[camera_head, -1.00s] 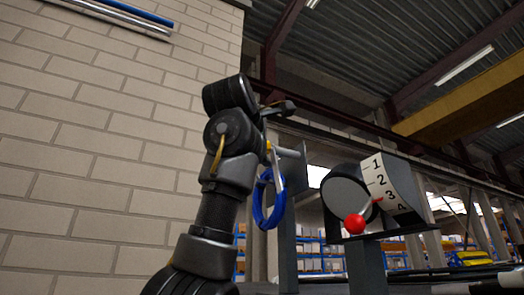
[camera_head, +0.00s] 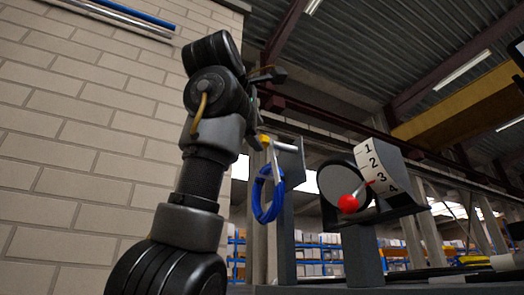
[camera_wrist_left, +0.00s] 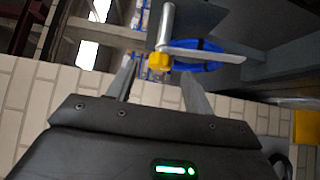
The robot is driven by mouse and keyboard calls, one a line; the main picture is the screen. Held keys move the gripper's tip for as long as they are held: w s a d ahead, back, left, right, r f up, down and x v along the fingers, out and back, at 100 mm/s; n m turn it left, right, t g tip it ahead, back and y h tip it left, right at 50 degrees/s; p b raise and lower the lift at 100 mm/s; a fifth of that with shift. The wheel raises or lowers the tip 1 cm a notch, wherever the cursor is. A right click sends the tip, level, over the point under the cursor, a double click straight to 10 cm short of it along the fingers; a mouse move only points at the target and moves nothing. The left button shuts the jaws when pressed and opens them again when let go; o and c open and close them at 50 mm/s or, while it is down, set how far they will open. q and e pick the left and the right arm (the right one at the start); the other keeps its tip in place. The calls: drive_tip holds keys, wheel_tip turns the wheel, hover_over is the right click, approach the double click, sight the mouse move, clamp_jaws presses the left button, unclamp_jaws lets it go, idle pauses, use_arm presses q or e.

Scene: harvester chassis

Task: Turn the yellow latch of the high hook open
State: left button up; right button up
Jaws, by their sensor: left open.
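The yellow latch (camera_head: 264,140) sits on the high hook (camera_head: 284,146), a grey peg that sticks out from a grey post. A blue ring (camera_head: 267,198) hangs from the hook below the latch. In the left wrist view the yellow latch (camera_wrist_left: 159,62) is at the peg's end, with a thin pale bar running right from it across the blue ring (camera_wrist_left: 208,58). My left gripper (camera_head: 270,74) is above the latch, apart from it. In the wrist view its open fingers (camera_wrist_left: 157,78) are empty, with the latch seen between and beyond them. My right gripper is not clearly visible.
Right of the hook stands a numbered dial (camera_head: 379,172) with a red-knobbed lever (camera_head: 348,203). A brick wall (camera_head: 90,150) fills the left. Dark shapes at the right edge are cut off and cannot be made out. Shelves stand far behind.

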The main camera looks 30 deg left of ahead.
use_arm(q)
drive_tip(key=v, duration=0.3)
drive_tip(key=shift+s+b, duration=0.25)
drive_tip(key=shift+b, duration=0.15)
drive_tip(key=shift+w+d, duration=0.1)
drive_tip(key=shift+d, duration=0.05)
